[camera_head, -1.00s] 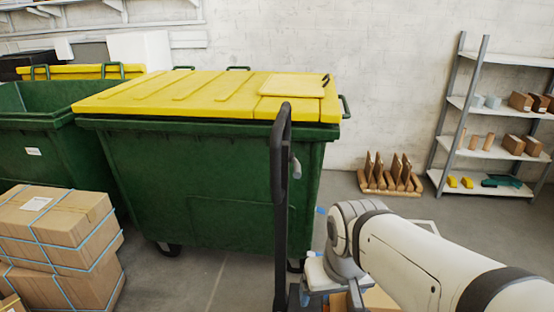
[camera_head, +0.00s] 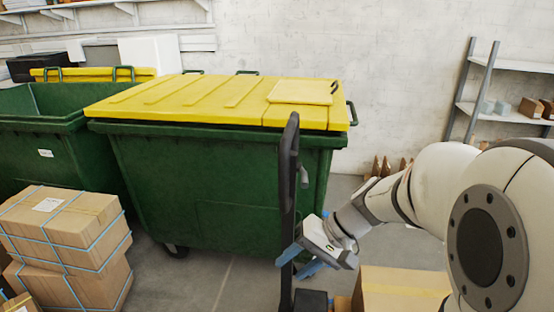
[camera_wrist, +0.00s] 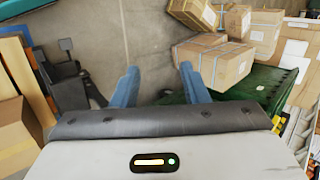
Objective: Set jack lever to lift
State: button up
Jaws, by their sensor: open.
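The jack's tall black handle (camera_head: 288,165) stands upright in the middle of the head view, in front of the green bin. A small grey lever (camera_head: 304,178) sticks out on the right side of its upper part. My gripper (camera_head: 296,263) is open and empty, well below the lever. One blue finger overlaps the handle's lower post in the head view; I cannot tell if they touch. In the wrist view my open fingers (camera_wrist: 158,76) have only floor between them. A black part, probably of the jack (camera_wrist: 68,88), shows left of them. The lever is not clearly visible there.
A green bin with a yellow lid (camera_head: 215,190) stands behind the handle. Strapped boxes (camera_head: 65,235) are stacked at the left, and a cardboard box (camera_head: 400,285) is at the lower right. A shelf (camera_head: 505,112) stands at the back right. Some grey floor is clear.

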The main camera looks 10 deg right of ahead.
jog(key=w+d+r+m+t+y+p, duration=0.1)
jog(key=w+d+r+t+y, duration=0.1)
jog(key=w, duration=0.4)
jog(key=w+d+r+m+t+y+p, duration=0.1)
jog(key=w+r+t+y, duration=0.15)
jog(key=w, duration=0.35)
jog(key=m+t+y, duration=0.1)
jog(key=m+t, duration=0.2)
jog(key=t, duration=0.3)
send_near(304, 178)
jog(key=w+x, duration=0.1)
jog(key=x, duration=0.3)
jog(key=f+p+x, duration=0.1)
jog(key=p+x, duration=0.2)
jog(key=x, duration=0.4)
jog(key=shift+a, duration=0.2)
jog(key=shift+s+g, duration=0.1)
jog(key=shift+g, duration=0.15)
jog(key=shift+c, duration=0.5)
grip_shut()
